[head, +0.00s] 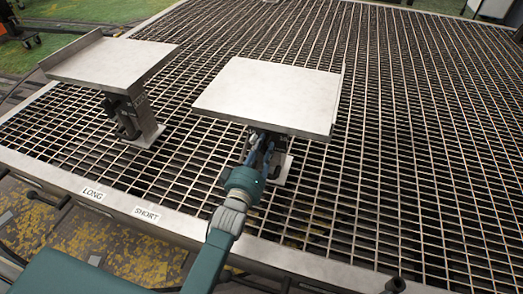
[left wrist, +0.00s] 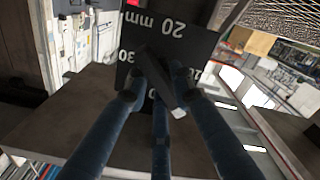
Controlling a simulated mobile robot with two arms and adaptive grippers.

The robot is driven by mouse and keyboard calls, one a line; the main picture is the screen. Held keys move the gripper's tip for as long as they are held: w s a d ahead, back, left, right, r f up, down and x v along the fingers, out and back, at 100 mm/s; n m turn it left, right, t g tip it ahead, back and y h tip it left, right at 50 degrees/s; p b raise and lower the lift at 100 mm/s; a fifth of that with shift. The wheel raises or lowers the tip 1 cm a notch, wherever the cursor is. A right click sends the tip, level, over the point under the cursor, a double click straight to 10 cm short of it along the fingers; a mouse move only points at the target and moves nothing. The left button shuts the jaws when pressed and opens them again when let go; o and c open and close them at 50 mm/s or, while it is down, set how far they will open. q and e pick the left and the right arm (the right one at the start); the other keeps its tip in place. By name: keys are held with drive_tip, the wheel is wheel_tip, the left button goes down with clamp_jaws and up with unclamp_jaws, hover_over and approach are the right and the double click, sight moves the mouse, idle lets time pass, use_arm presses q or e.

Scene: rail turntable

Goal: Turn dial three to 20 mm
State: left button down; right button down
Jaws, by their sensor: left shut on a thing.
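The dial (left wrist: 203,45) is a black plate with white markings in the left wrist view, seen upside down. "20 mm" reads along its top edge, "30" at its left, and other marks are partly covered by my fingers. A dark grey bar-shaped knob (left wrist: 158,78) crosses its middle at a slant. My left gripper (left wrist: 160,88) is shut on the knob, with blue fingers on both sides. In the head view my left gripper (head: 262,148) reaches under the right metal plate (head: 272,92), which hides the dial. No dial number shows. My right gripper is not in view.
A second metal plate (head: 108,60) on a post stands to the left. Both stand on a wide metal grating (head: 420,130). "LONG" (head: 92,194) and "SHORT" (head: 147,214) labels are on the grating's near frame. The grating to the right is clear.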

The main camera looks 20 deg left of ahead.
use_arm(q)
drive_tip(key=n, duration=0.2)
drive_tip(key=n+p, duration=0.2)
drive_tip(key=n, duration=0.1)
drive_tip(key=shift+s+d+f+n, duration=0.1)
drive_tip(key=shift+s+f+n, duration=0.1)
drive_tip(key=shift+f+n, duration=0.15)
drive_tip(key=shift+f, duration=0.2)
drive_tip(key=shift+n, duration=1.95)
drive_tip(key=shift+d+n, duration=0.1)
drive_tip(key=shift+n, duration=0.4)
drive_tip(key=c, duration=1.1)
unclamp_jaws()
drive_tip(key=o, duration=0.5)
drive_tip(key=shift+w+r, duration=0.15)
drive_tip(key=shift+o, duration=0.2)
drive_tip(key=shift+r, duration=0.1)
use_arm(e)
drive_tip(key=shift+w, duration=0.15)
